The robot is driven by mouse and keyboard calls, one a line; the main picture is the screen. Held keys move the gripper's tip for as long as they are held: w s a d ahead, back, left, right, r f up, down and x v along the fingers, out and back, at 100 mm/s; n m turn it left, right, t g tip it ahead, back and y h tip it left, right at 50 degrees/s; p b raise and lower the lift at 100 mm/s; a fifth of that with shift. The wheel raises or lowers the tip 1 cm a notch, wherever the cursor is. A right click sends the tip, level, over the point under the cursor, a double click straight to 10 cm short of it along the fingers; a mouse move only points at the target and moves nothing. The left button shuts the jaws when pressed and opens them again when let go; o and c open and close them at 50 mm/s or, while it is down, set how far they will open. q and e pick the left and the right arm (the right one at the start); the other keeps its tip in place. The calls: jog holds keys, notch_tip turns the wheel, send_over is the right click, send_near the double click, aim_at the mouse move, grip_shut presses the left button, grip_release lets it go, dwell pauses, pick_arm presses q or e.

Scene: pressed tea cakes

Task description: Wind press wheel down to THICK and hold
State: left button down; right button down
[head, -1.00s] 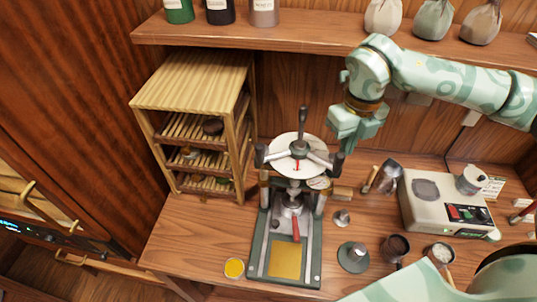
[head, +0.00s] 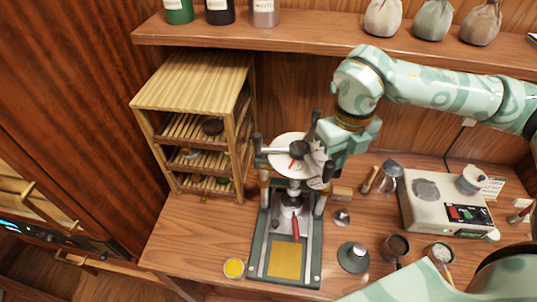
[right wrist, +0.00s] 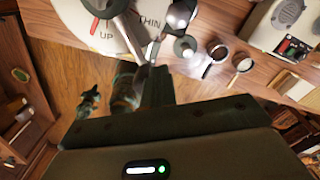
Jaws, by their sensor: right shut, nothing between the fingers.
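The press (head: 252,262) stands on the counter with its wheel on top, made of spokes with dark knobs (head: 257,143) over a white dial (head: 284,166). A red mark shows near the dial's middle. My right gripper (head: 322,156) is shut at the wheel's right side, by a spoke, with nothing between its fingers. Its fingertips (right wrist: 152,78) also show in the right wrist view, close to the metal spokes. There the dial (right wrist: 95,22) shows "UP" and "THIN"; I cannot read THICK. I cannot tell whether the fingers touch the spoke. My left gripper is out of view.
A wooden rack (head: 190,85) stands left of the press. A scale (head: 425,215), a dark cup (head: 396,246) and a small stand (head: 353,257) are to the right. A yellow-filled dish (head: 234,268) sits front left. A shelf (head: 330,36) with canisters and pouches runs above.

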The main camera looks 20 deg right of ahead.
jog(key=shift+a, duration=0.1)
jog(key=shift+s+a, duration=0.2)
jog(key=shift+a, duration=0.65)
jog(key=shift+s+a, duration=0.15)
jog(key=shift+a, duration=0.65)
jog(key=shift+a, duration=0.85)
jog(key=shift+w+a+b, duration=0.15)
jog(key=shift+a+b, duration=0.2)
jog(key=shift+a, duration=0.45)
jog(key=a, duration=0.1)
jog(key=w+a, duration=0.1)
jog(key=a, duration=0.1)
jog(key=shift+w+a+b, duration=0.15)
jog(key=shift+w+b, duration=0.05)
jog(key=shift+b, duration=0.2)
